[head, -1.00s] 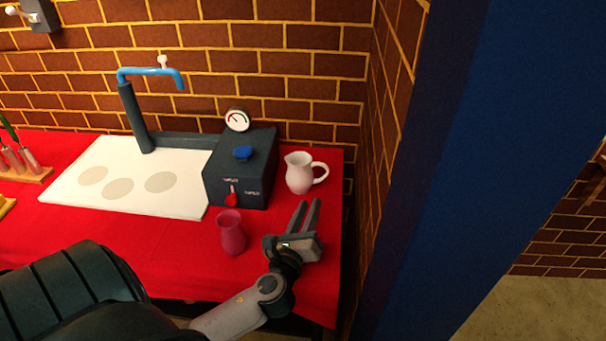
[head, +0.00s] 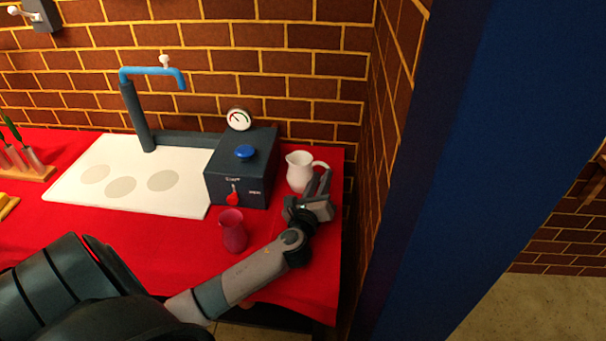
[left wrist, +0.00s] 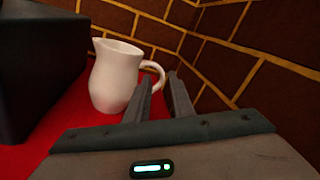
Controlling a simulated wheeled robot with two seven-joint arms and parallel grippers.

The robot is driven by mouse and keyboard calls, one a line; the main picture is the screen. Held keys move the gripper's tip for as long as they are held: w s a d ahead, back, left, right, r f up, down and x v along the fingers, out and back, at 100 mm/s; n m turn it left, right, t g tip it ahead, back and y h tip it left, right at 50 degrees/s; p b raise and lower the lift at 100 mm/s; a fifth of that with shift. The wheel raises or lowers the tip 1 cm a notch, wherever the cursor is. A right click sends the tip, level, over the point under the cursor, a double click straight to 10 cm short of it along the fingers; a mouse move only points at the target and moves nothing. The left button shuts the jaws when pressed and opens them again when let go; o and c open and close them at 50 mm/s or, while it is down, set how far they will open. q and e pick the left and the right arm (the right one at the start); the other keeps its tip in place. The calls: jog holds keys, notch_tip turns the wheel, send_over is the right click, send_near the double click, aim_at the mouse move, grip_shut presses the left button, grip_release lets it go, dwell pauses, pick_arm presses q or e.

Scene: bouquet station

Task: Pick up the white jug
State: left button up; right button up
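The white jug (head: 300,170) stands upright on the red cloth, right of the dark box, with its handle toward the right. My left gripper (head: 321,183) is at the jug's handle side, its fingers pointing toward the back wall. In the left wrist view the jug (left wrist: 114,76) stands left of the fingers, and its handle reaches over toward the fingertips (left wrist: 160,82). The fingers are apart with a gap between them. The near finger overlaps part of the jug; I cannot tell whether it touches. My right gripper is not in view.
A dark box (head: 240,180) with a blue knob and gauge stands left of the jug. A pink vase (head: 232,231) stands beside my left forearm. The brick wall (head: 362,130) and blue pillar (head: 440,170) close off the right. A white board (head: 130,200) lies further left.

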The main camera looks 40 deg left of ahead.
pick_arm(q)
jog(key=shift+w+a, duration=0.1)
jog(key=shift+w, duration=0.15)
jog(key=shift+w, duration=0.15)
jog(key=shift+f+p+x, duration=0.15)
jog(key=shift+x, duration=1.1)
jog(key=shift+f+p+x, duration=0.15)
jog(key=shift+f+x, duration=0.05)
jog(key=shift+x, duration=1)
grip_shut()
jog(key=shift+d, duration=0.2)
